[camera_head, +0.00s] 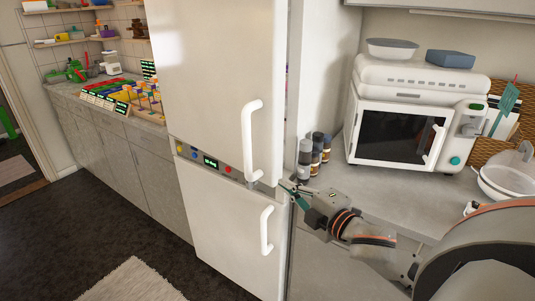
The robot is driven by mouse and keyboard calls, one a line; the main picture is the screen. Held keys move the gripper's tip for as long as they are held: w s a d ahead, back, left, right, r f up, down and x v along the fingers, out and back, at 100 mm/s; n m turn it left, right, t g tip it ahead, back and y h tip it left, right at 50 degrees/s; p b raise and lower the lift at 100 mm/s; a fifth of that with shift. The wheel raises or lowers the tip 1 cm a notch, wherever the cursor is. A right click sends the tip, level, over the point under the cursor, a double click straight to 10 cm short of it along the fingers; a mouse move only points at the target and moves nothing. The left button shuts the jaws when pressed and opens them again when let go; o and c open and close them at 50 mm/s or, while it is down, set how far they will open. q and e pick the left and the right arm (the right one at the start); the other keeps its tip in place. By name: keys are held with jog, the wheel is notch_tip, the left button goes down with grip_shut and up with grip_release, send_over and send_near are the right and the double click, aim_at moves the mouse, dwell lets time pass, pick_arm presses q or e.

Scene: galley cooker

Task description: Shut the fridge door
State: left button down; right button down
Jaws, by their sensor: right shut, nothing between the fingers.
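The white fridge (225,235) stands in the middle of the head view. Its upper door (205,75) has a long white vertical handle (250,140) near the right edge. The door looks slightly ajar: a narrow gap with a bit of purple shows along its right edge. My right gripper (291,193) is shut and empty. Its fingertips are at the lower right corner of the upper door, right of and below the handle; I cannot tell if they touch it. My left gripper is not in view.
A lower door handle (266,230) sits below the control strip (210,162). Right of the fridge, a counter (390,195) carries dark jars (313,155), a white microwave (398,130) and a white bowl (505,180). Dark open floor (55,235) with a pale rug (130,283) lies left.

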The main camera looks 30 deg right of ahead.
aim_at(281, 147)
notch_tip(281, 147, up, 6)
jog(key=n, duration=0.2)
jog(key=shift+t, duration=0.4)
jog(key=shift+w+f, duration=0.15)
jog(key=shift+w, duration=2.35)
jog(key=shift+w+f, duration=0.1)
jog(key=shift+w, duration=2.4)
jog(key=d, duration=0.2)
jog(key=w+d, duration=0.1)
jog(key=d, duration=0.2)
jog(key=shift+w+d+f, duration=0.2)
jog(key=shift+w+d, duration=0.1)
jog(key=shift+w, duration=0.1)
jog(key=shift+a, duration=0.25)
jog(key=shift+s+p, duration=0.1)
jog(key=shift+p, duration=0.2)
